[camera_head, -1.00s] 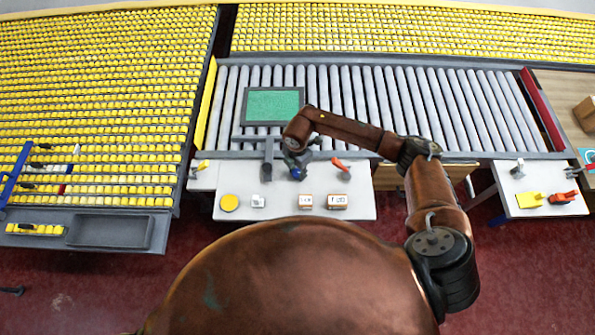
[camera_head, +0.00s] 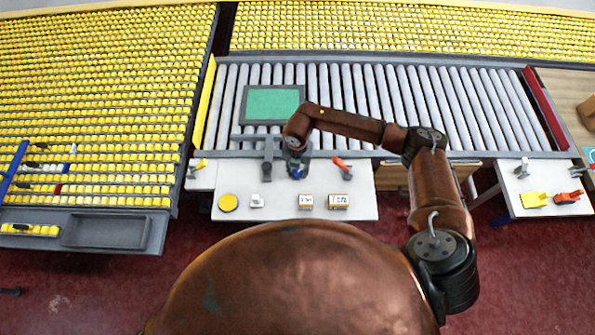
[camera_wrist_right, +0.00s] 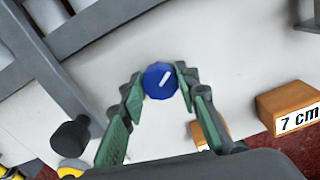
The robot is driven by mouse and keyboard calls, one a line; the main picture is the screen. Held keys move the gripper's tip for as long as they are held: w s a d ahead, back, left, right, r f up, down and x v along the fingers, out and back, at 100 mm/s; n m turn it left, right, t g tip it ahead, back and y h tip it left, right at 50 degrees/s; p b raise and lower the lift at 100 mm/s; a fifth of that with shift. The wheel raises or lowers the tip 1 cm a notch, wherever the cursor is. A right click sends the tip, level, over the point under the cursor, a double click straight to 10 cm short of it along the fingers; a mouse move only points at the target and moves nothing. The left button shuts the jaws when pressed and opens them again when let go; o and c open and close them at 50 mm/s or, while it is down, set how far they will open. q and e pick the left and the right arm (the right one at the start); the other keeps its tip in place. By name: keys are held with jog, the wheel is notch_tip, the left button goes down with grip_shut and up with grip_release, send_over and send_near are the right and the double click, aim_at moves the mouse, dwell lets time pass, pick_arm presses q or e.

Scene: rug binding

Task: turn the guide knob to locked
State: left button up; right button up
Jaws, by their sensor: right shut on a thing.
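The guide knob (camera_wrist_right: 160,80) is a round blue knob with a white pointer mark, on the white worktop (camera_head: 235,190). In the right wrist view the fingers of my right gripper (camera_wrist_right: 158,84) are closed on its two sides. The pointer mark runs slanted, from lower left to upper right in that view. In the head view the knob (camera_head: 297,173) is small and partly hidden under my right gripper (camera_head: 296,168). No lock marking is readable around it. My left gripper is in neither view.
Orange-handled (camera_head: 341,164) and dark (camera_head: 267,170) levers flank the knob. A yellow disc (camera_head: 228,202), a small white block (camera_head: 257,201) and two labelled wooden blocks (camera_head: 306,202) (camera_head: 338,201) line the front of the worktop. A roller conveyor (camera_head: 400,110) with a green panel (camera_head: 272,103) lies behind.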

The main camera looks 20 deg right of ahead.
jog(key=n+b, duration=0.2)
jog(key=n, duration=0.2)
jog(key=shift+f+n, duration=0.1)
jog(key=shift+n, duration=0.2)
jog(key=n+b, duration=0.2)
jog(key=n, duration=0.2)
jog(key=shift+n, duration=0.3)
jog(key=n+b, duration=0.2)
jog(key=n, duration=0.2)
jog(key=shift+a+n+b, duration=0.1)
jog(key=shift+n+b, duration=0.9)
jog(key=shift+n, duration=0.9)
jog(key=o, duration=1.2)
jog(key=shift+c, duration=0.2)
